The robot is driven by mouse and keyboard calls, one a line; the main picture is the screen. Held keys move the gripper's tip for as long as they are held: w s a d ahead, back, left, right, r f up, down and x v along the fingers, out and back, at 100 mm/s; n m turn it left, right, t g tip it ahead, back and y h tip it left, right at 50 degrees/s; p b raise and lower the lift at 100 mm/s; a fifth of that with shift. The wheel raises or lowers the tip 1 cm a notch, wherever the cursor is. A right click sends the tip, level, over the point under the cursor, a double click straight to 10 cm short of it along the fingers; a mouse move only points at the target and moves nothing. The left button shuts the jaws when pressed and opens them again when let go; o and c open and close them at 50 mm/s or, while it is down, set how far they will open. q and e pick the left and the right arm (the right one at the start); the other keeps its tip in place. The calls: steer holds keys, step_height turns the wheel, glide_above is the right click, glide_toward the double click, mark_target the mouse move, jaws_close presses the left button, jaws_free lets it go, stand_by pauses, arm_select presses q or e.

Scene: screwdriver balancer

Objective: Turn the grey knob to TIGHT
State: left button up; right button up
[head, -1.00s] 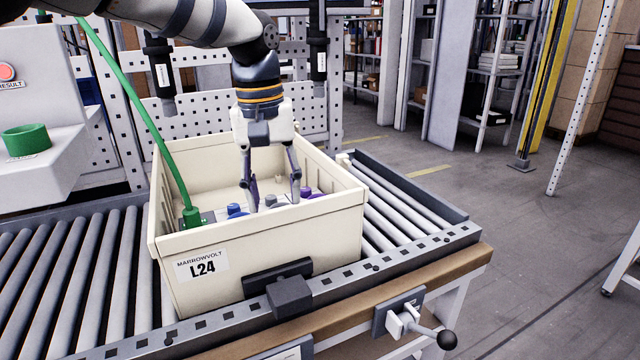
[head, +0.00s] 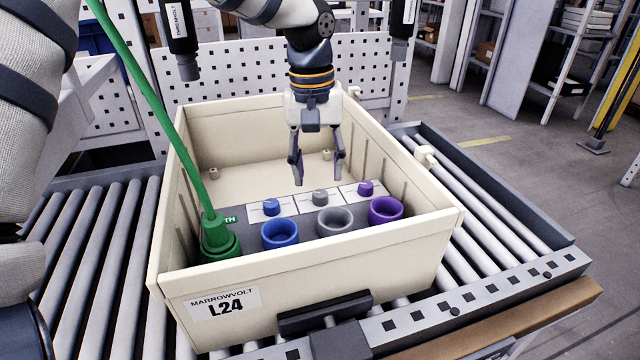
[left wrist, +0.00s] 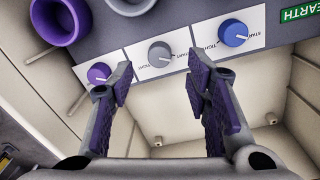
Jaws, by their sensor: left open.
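The grey knob (head: 320,198) sits on a white plate in the middle of a row of three knobs inside the cream crate (head: 330,287). It also shows in the left wrist view (left wrist: 160,54), with a pale pointer line and START and TIGHT printed beside it; I cannot tell its exact setting. My left gripper (head: 319,181) points down, open and empty, just above and behind the grey knob. In the left wrist view its fingers (left wrist: 160,78) are spread on either side below the knob in the picture, apart from it. My right gripper is not in view.
The blue knob (head: 271,206) and purple knob (head: 366,187) flank the grey one. Blue (head: 281,233), grey (head: 335,221) and purple (head: 386,210) cups stand in front. A green cable (head: 160,115) rises from a green plug (head: 219,237) at left. Crate walls surround everything.

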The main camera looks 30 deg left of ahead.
mark_target(320, 193)
arm_select(q)
step_height(320, 193, down, 5)
steer(key=shift+w+d+r, duration=0.1)
steer(key=shift+w, duration=0.05)
jaws_close()
